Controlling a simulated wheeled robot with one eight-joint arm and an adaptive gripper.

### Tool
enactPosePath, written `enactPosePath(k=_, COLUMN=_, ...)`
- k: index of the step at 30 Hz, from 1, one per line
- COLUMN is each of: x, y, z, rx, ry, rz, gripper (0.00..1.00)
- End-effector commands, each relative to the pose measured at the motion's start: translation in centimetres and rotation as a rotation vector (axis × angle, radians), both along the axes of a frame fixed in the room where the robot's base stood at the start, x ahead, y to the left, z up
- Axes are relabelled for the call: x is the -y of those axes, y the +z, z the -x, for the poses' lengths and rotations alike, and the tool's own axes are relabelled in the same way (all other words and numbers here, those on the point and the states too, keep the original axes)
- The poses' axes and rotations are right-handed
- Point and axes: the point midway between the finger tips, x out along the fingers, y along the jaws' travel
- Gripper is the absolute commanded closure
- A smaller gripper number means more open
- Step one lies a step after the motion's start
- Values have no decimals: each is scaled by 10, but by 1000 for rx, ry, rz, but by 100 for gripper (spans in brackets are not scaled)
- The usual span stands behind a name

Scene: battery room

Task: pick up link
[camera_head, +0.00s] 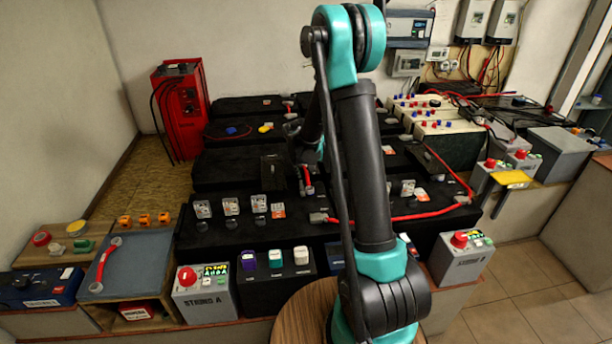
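A short red bar with grey ends (105,262) lies on a blue-grey mat (145,270) at the front left; it may be the link or an insulated wrench. A small red piece with grey ends (308,182) shows over the black batteries, just left of my arm; it could also be a link. The end of my arm with my gripper (303,160) reaches in above the batteries, close to this piece. The arm hides much of it. Whether the fingers are open, shut or touching the red piece cannot be made out.
Black batteries (225,175) fill the middle. A red cable (400,215) crosses them at right. A red charger (180,112) stands at the back left. A wooden round top (300,312) is at the bottom.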

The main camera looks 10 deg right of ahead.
Motion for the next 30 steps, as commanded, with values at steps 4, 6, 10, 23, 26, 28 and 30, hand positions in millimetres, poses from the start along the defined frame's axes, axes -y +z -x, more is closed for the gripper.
enactPosePath(k=4, x=0, y=0, z=0, rx=0, ry=0, rz=0, gripper=73)
enactPosePath(k=6, x=0, y=0, z=0, rx=0, ry=0, rz=0, gripper=81)
enactPosePath(k=10, x=0, y=0, z=0, rx=0, ry=0, rz=0, gripper=97)
enactPosePath(k=23, x=0, y=1, z=0, rx=0, ry=0, rz=0, gripper=100)
enactPosePath(k=26, x=0, y=3, z=0, rx=0, ry=0, rz=0, gripper=100)
enactPosePath(k=28, x=0, y=7, z=0, rx=0, ry=0, rz=0, gripper=100)
enactPosePath(k=30, x=0, y=12, z=0, rx=0, ry=0, rz=0, gripper=100)
